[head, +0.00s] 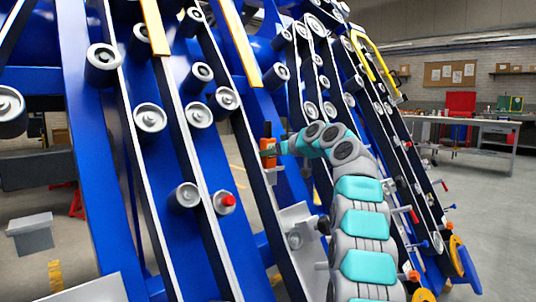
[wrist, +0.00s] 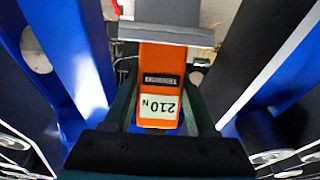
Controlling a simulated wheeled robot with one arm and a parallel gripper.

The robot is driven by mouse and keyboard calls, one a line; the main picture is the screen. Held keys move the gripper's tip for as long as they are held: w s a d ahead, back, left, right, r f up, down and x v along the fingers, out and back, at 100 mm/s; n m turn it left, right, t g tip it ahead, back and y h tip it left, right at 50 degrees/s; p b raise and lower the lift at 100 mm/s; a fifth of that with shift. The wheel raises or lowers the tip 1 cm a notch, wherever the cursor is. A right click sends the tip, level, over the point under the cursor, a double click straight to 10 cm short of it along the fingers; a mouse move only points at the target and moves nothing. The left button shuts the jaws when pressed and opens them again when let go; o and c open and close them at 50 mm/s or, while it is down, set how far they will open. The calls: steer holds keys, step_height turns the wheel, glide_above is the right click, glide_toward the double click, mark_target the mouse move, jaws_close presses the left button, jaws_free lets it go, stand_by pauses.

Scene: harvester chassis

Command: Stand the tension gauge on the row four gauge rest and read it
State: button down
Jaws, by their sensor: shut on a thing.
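My gripper (head: 268,151) is shut on the orange tension gauge (head: 265,168), among the blue chassis rails in the head view. In the wrist view the gauge (wrist: 162,58) sits between the two dark fingers of my gripper (wrist: 160,92). Its white label reads "210 N", upside down in this picture. A grey bar (wrist: 165,33) crosses the gauge's far end. I cannot tell whether the bar is part of the gauge or a rest, or whether they touch. I cannot tell which part is the row four gauge rest.
Slanted blue rails with belts and several grey rollers (head: 150,118) surround my arm closely. A red-capped roller (head: 225,202) is below left of the gauge. A pale bracket (head: 297,222) is below my gripper. A workbench (head: 480,128) stands at the back right, beyond open floor.

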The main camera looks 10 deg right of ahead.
mark_target(271, 133)
steer(key=shift+r+p, duration=2.9)
steer(key=shift+r, duration=0.1)
